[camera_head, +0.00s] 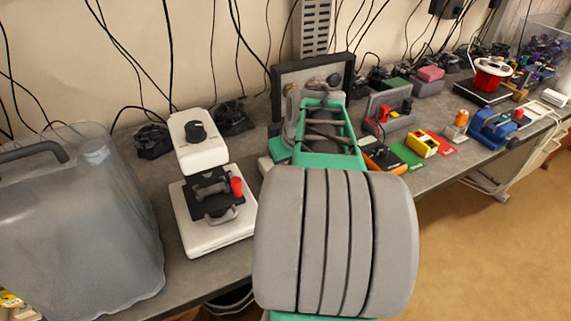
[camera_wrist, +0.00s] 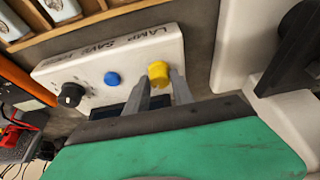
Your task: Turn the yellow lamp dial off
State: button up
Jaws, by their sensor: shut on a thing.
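The yellow lamp dial (camera_wrist: 157,70) sticks out from a white panel (camera_wrist: 105,62) with dark lettering that includes "LAMP", in the wrist view. My gripper (camera_wrist: 163,82) has one grey finger on each side of the dial and is shut on it. The fingers hide the dial's lower sides. A blue button (camera_wrist: 112,78) and a black knob (camera_wrist: 71,95) sit on the same panel, left of the dial. In the head view my green gripper (camera_head: 322,125) reaches over the bench, and my arm hides the dial. I cannot tell the dial's setting.
A large translucent jug (camera_head: 75,225) is at far left. A black-framed panel (camera_head: 345,78) stands behind the gripper. Small devices crowd the right side.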

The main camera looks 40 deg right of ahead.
grip_shut()
jog(key=shift+n, duration=0.4)
jog(key=n+y, duration=0.1)
jog(key=n, duration=0.1)
jog(key=shift+d+n, duration=0.15)
jog(key=shift+n, duration=0.25)
jog(key=n+y+p, duration=0.1)
jog(key=n+y, duration=0.1)
jog(key=n, duration=0.2)
jog(key=shift+d+n, duration=0.1)
jog(key=shift+n, duration=0.2)
jog(key=n+y, duration=0.1)
jog(key=n, duration=0.1)
jog(key=n+g+p, duration=0.1)
jog(key=n, duration=0.2)
jog(key=shift+w+d+n+y, duration=0.1)
jog(key=shift+w+n+y, duration=0.05)
jog(key=shift+n+y, duration=0.2)
jog(key=shift+w+n+g+y+p, duration=0.1)
jog(key=shift+n+g+y+p, duration=0.55)
jog(key=shift+n, duration=1.3)
jog(key=shift+g, duration=0.35)
